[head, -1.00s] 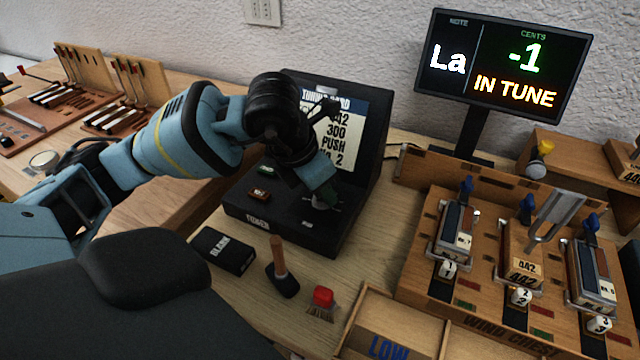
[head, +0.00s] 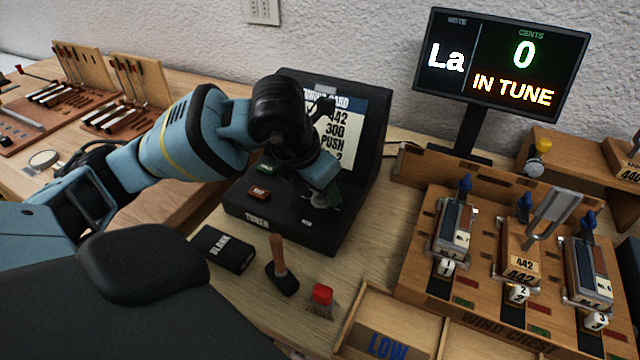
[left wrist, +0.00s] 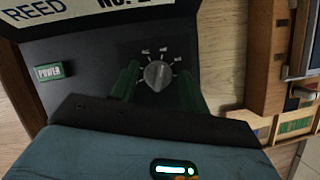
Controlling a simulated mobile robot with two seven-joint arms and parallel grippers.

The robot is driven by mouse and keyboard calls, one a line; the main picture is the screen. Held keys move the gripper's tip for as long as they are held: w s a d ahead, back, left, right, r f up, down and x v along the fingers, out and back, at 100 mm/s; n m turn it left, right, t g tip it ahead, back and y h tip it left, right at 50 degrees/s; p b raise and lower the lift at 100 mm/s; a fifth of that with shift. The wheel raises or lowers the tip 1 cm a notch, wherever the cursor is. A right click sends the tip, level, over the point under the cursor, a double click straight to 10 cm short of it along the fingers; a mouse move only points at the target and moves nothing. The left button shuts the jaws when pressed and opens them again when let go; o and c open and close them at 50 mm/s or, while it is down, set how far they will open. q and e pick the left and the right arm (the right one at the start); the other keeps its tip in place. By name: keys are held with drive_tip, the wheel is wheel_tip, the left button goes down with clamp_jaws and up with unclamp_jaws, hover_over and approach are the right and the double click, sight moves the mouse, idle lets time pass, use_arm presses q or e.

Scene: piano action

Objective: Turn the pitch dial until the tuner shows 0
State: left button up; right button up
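The tuner display (head: 503,65) reads "La", 0 cents and "IN TUNE". The black tuner box (head: 280,225) stands on the bench with a tuning card on its upright panel. The grey pitch dial (left wrist: 157,75) sits on its face, with marks around it. My left gripper (head: 326,195) is down at the dial, and its green fingers (left wrist: 158,85) are on either side of it in the left wrist view. Narrow gaps show between the fingers and the dial, so the gripper is open. In the head view the gripper partly hides the dial. My right gripper is not in view.
A power button (left wrist: 48,72) is left of the dial. A black box (head: 222,250), a wooden-handled tool (head: 281,270) and a red brush (head: 321,296) lie in front of the tuner. The wind chest (head: 480,315) with reeds and a tuning fork stands at right.

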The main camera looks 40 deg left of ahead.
use_arm(q)
drive_tip(key=shift+o, duration=0.5)
drive_tip(key=shift+s+r, duration=0.1)
drive_tip(key=shift+r, duration=0.25)
drive_tip(key=v, duration=0.7)
drive_tip(key=shift+p, duration=0.3)
drive_tip(key=shift+s, duration=0.1)
